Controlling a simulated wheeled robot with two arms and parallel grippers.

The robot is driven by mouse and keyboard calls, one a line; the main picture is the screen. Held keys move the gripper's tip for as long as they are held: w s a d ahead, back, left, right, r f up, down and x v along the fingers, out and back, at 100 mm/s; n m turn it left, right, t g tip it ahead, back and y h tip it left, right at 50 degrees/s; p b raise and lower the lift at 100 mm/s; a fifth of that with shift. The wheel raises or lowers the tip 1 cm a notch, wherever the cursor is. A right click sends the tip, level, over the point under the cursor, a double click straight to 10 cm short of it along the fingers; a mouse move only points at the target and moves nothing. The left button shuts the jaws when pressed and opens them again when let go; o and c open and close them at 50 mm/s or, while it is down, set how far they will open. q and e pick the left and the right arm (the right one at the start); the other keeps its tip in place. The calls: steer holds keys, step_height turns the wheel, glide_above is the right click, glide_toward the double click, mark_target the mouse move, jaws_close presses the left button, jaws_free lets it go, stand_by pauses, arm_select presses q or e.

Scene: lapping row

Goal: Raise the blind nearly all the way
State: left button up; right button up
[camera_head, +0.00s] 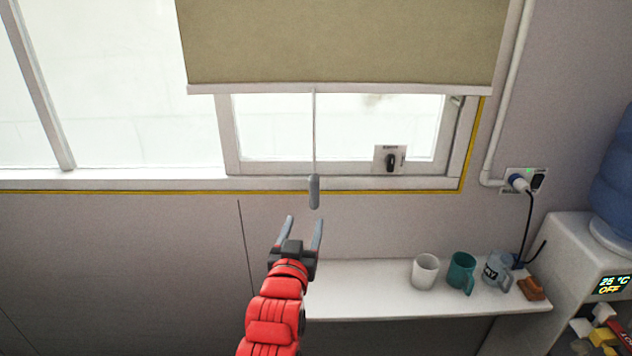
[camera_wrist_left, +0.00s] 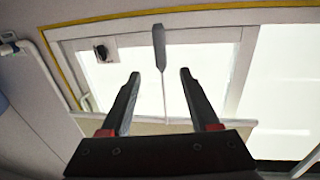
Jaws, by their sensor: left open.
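The beige blind (camera_head: 345,40) hangs over the upper part of the window, its pale bottom bar (camera_head: 350,90) above the sill. A thin cord hangs from the bar and ends in a grey pull handle (camera_head: 314,191) just below the window frame. My left gripper (camera_head: 303,222) is open and empty, a little below the handle in the head view. In the left wrist view, the handle (camera_wrist_left: 159,47) shows beyond the gap between the open fingers (camera_wrist_left: 157,75), apart from them. The blind (camera_wrist_left: 150,127) shows partly behind the gripper body. My right gripper is not in view.
A white shelf (camera_head: 370,302) under the window holds a white mug (camera_head: 425,271), a teal mug (camera_head: 461,272), a grey mug (camera_head: 496,270) and a brown block (camera_head: 530,288). A water dispenser (camera_head: 560,260) stands at right. A socket with plug (camera_head: 523,182) and a switch (camera_head: 390,160) are near the window.

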mark_target(316, 184)
arm_select(q)
steer(key=w+d+p, duration=0.1)
steer(key=w, duration=0.4)
steer(key=w+p, duration=0.2)
steer(key=w, duration=0.4)
steer(key=w+d+p, duration=0.1)
steer(key=w+p, duration=0.1)
steer(key=w, duration=0.4)
steer(key=shift+d, duration=0.3)
jaws_close()
stand_by(0.9)
